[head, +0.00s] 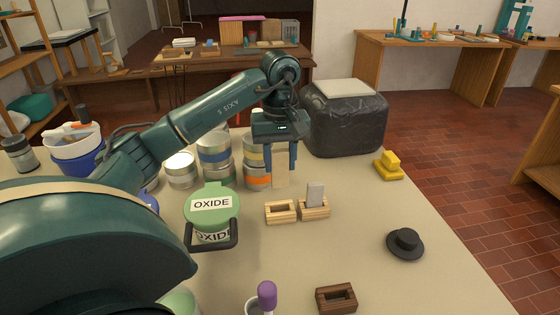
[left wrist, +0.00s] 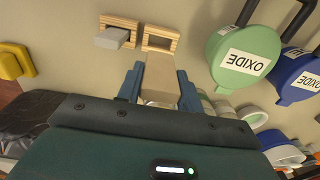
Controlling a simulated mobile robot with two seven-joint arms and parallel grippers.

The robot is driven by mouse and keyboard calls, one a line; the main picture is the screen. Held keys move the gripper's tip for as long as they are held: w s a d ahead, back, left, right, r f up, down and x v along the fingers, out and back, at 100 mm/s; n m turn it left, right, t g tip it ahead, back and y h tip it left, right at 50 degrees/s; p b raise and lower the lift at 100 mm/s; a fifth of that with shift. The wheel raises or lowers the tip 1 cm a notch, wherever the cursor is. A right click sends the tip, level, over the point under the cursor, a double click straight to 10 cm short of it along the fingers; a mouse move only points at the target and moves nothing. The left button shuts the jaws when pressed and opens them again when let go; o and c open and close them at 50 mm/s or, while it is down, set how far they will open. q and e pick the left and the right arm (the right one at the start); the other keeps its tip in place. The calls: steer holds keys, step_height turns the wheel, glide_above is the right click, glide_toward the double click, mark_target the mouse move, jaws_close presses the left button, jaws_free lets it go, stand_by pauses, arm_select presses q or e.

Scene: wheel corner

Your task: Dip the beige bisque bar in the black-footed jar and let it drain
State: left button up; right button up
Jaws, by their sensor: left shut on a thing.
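My left gripper (head: 281,168) is shut on the beige bisque bar (head: 281,179) and points down above the table. The bar also shows between the blue fingers in the left wrist view (left wrist: 161,80). Its lower end shows just behind a light wooden holder (head: 280,212) with an empty opening; I cannot tell the exact gap. A green jar (head: 212,195) labelled OXIDE stands left of the holder, with a dark bar-like frame at its front. A blue OXIDE jar (left wrist: 297,78) shows beside it in the left wrist view. I cannot make out a black foot on either jar. My right gripper is out of view.
A second light holder (head: 314,213) carries a grey bar (head: 315,194). Stacked cans (head: 215,153) and a black-wrapped block (head: 345,122) stand behind. A yellow block (head: 389,165), a black hat-shaped piece (head: 405,243) and a dark wooden holder (head: 336,299) lie right and front.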

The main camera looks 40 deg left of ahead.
mark_target(280, 151)
arm_select(q)
steer(key=shift+r, duration=0.15)
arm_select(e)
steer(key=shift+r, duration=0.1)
